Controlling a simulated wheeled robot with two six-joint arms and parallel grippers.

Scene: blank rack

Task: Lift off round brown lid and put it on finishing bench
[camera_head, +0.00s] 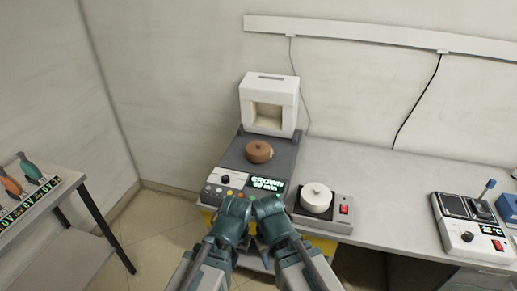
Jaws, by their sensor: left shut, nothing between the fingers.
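The round brown lid (259,151), with a small knob on top, sits on the dark top of a device (228,163) in front of a white box-shaped furnace. My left gripper (237,204) is shut and empty, at the front edge of this device, nearer to me than the lid and apart from it. My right gripper (268,206) is close beside it on the right; its fingers are too small and hidden to read. No bench is labelled as the finishing bench; a grey table (55,218) with tools stands at the left.
The white furnace (269,104) has an open front. A white round piece (316,197) sits on a small unit with a red switch, right of my grippers. A device reading 22 °C (474,229) stands at the right. The grey worktop (385,198) between is clear.

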